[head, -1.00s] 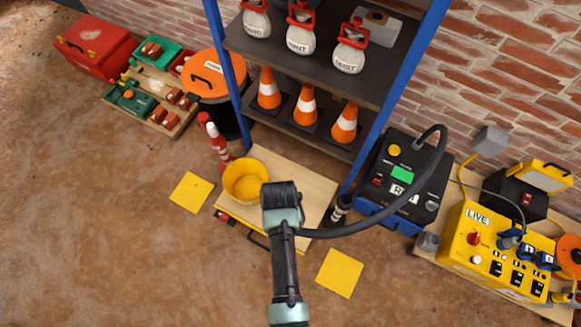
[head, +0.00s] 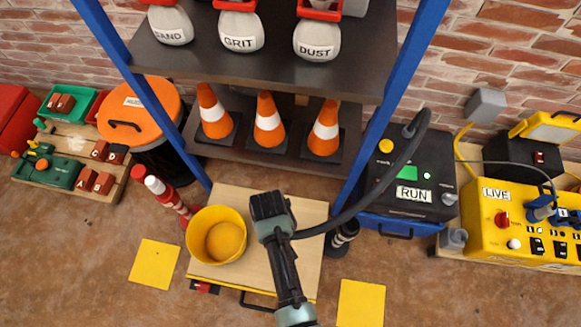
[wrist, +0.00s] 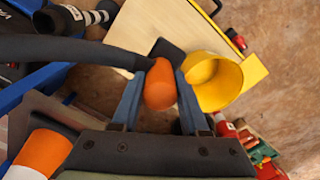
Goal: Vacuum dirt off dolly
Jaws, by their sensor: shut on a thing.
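The dolly (head: 312,215) is a pale wooden board with yellow edging, low on the floor before the shelf; its top also shows in the wrist view (wrist: 140,28). A yellow bucket (head: 200,250) stands on its left part, with a yellowish inside. My gripper (head: 270,205) is above the dolly, right of the bucket. In the wrist view its fingers (wrist: 160,95) are shut on an orange grip (wrist: 160,83) with a dark nozzle end (wrist: 167,50). A black hose (head: 375,190) runs from it to the vacuum unit (head: 410,175) marked RUN. I cannot make out dirt.
A blue-posted shelf (head: 350,85) with cones and labelled weights stands behind the dolly. A red-and-white post (head: 165,192) is at left and a yellow LIVE box (head: 490,230) at right. Yellow floor squares (head: 153,264) (head: 360,303) flank the dolly.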

